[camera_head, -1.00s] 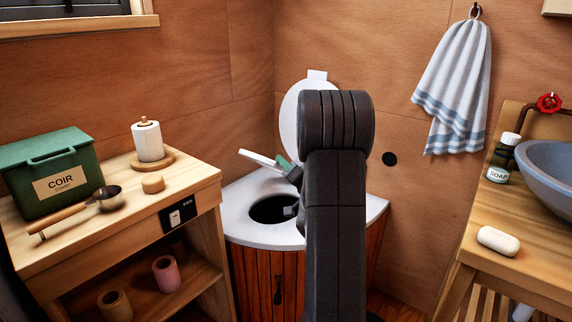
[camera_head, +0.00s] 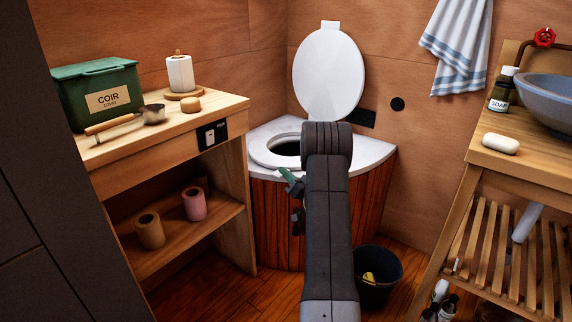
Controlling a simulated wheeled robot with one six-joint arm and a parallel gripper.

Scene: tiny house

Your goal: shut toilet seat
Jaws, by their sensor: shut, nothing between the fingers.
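The toilet is a corner unit with a white top (camera_head: 372,151) and a red-brown slatted wooden front. Its white ring-shaped seat (camera_head: 262,154) lies flat around the dark hole. The white oval lid (camera_head: 329,75) stands raised against the back wall. My arm covers the right part of the seat. My gripper (camera_head: 290,182), with a green part showing, is left of my arm, in front of the unit's front edge in the picture. It is shut and empty, and looks apart from the seat. My arm hides part of the gripper.
A wooden shelf unit (camera_head: 130,165) with a green coir box (camera_head: 98,92) stands at left. A dark bucket (camera_head: 379,280) is on the floor right of my arm. A wooden washstand (camera_head: 468,182) with a basin (camera_head: 548,97) stands at right. Some floor is clear in front.

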